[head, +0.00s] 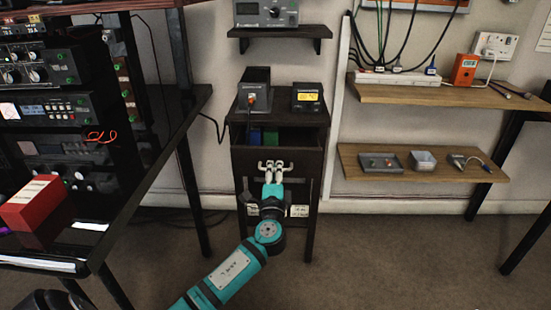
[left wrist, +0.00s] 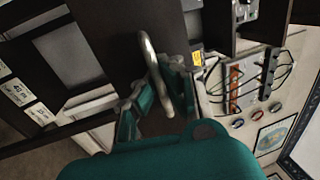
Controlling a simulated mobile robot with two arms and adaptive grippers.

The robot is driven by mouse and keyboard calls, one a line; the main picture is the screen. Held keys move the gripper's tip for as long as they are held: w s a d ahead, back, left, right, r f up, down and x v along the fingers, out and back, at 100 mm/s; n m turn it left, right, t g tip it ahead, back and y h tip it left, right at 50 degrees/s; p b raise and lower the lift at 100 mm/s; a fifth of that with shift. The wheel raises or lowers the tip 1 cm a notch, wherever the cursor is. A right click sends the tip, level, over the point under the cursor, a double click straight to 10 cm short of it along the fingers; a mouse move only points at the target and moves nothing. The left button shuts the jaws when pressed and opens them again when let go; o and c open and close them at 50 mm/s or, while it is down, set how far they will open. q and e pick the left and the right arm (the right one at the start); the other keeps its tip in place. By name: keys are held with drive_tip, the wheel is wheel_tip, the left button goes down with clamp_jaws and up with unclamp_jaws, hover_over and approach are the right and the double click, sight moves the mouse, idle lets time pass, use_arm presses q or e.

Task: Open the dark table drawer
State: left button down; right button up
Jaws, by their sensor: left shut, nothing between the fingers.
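The dark table (head: 318,117) stands against the wall in the middle of the head view. Its drawer (head: 243,162) is pulled out some way, with blue and green items (head: 270,137) visible inside. My left gripper (head: 273,165) is at the drawer front, its fingers shut with nothing gripped. In the left wrist view, a curved metal handle (left wrist: 152,62) on the dark drawer front passes close by the fingers (left wrist: 155,100). I cannot tell whether they touch it. My right gripper is not in view.
A dark desk with racked electronics (head: 45,110) and a red box (head: 35,202) stands at the left. Two wooden shelves (head: 420,165) hang at the right. A small box (head: 254,97) and a display unit (head: 307,98) sit on the table. Floor is open at the lower right.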

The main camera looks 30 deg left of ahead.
use_arm(q)
drive_tip(key=r+v, duration=0.1)
drive_tip(key=v, duration=0.5)
drive_tip(key=shift+s+d, duration=0.2)
drive_tip(key=shift+s, duration=0.15)
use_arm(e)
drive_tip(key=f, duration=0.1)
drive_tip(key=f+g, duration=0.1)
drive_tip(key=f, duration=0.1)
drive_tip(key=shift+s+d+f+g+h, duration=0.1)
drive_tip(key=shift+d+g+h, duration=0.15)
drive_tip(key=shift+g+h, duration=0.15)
use_arm(q)
drive_tip(key=c, duration=1.7)
unclamp_jaws()
drive_tip(key=v, duration=1.2)
